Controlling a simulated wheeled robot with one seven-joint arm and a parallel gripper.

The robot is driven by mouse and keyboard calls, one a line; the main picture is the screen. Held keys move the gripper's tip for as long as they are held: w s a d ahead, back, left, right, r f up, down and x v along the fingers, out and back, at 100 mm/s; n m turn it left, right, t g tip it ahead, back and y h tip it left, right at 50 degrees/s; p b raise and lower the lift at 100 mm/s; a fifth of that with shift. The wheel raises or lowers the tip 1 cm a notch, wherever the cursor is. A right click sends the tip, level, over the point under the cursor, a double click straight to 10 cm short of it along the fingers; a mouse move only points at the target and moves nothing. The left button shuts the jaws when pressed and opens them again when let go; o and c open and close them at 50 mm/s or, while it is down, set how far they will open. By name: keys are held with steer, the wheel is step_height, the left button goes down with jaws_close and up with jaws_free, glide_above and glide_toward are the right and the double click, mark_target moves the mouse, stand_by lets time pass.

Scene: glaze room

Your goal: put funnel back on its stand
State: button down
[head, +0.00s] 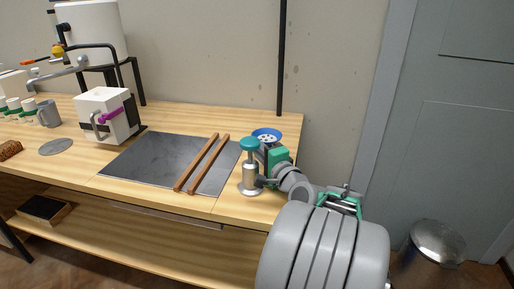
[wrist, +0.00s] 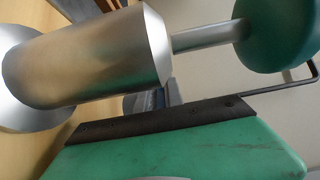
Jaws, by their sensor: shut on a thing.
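A silver, round-bodied object with a teal knob (head: 250,168) stands upright near the right end of the table. It shows large and close in the wrist view (wrist: 90,62), turned sideways. My gripper (head: 263,180) comes in from the right, at the silver body, and is shut on it; the fingertips are mostly hidden. A blue-rimmed, pale, spotted dish-like thing (head: 267,134) is just behind my gripper. It may be the funnel, but its lower part is hidden. A thin bent rod (wrist: 300,80) shows beyond the gripper in the wrist view; I cannot tell if it belongs to a stand.
Two brown wooden sticks (head: 202,163) lie across a dark grey slab (head: 150,160) left of the silver object. A white box (head: 106,114) with a purple part and a grey mug (head: 48,113) stand farther left. A black post (head: 282,60) rises behind. The table's right end is close.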

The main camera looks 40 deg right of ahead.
stand_by(0.3)
steer(key=c, duration=1.4)
jaws_free()
steer(key=shift+o, duration=0.2)
steer(key=s, duration=0.5)
steer(key=s+a, duration=0.1)
steer(key=s, duration=0.1)
steer(key=shift+s+a+p, duration=0.1)
steer(key=shift+s+p, duration=0.1)
steer(key=shift+p, duration=0.2)
steer(key=shift+s+a, duration=0.15)
steer(key=shift+s, duration=0.05)
steer(key=shift+a, duration=0.1)
